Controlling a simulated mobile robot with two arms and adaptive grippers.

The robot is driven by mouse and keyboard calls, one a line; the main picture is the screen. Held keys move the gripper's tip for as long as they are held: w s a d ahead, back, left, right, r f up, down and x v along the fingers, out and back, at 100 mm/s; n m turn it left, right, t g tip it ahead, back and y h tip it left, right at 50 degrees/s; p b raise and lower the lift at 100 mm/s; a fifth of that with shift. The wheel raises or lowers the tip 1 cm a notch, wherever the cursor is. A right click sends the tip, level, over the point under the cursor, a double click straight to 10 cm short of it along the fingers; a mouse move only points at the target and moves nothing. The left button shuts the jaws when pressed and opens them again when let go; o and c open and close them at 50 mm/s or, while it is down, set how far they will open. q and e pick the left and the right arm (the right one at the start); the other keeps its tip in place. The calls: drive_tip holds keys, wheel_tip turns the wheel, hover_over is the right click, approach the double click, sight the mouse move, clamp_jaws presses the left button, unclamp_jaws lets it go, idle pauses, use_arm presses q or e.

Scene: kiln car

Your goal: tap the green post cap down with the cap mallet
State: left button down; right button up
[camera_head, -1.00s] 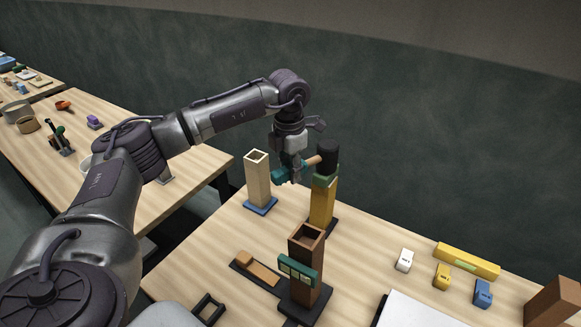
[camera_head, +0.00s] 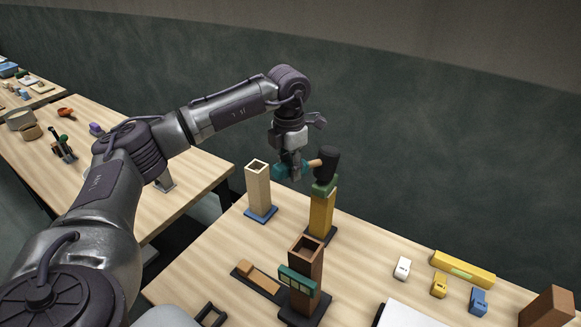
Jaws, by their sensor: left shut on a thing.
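The cap mallet has a black head (camera_head: 328,163), a short wooden handle and a teal grip (camera_head: 289,170). My left gripper (camera_head: 291,168) is shut on the teal grip, left of the head. The mallet head is upright with a slight tilt, directly above the green post cap (camera_head: 324,187). I cannot tell whether head and cap touch. The green cap sits at the top of the yellow post (camera_head: 321,214), which stands on a dark base. How far down the cap sits is too small to tell. My right gripper is not in view.
A cream hollow post (camera_head: 258,190) on a blue base stands to the left. A brown hollow post (camera_head: 305,268) with a green-teal band stands in front. Small white, yellow and blue blocks, a yellow bar (camera_head: 463,268) and a brown block (camera_head: 548,308) lie to the right.

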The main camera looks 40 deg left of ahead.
use_arm(q)
drive_tip(key=shift+r, duration=0.2)
idle(0.3)
drive_tip(key=shift+r+p, duration=2.1)
drive_tip(key=shift+r, duration=0.8)
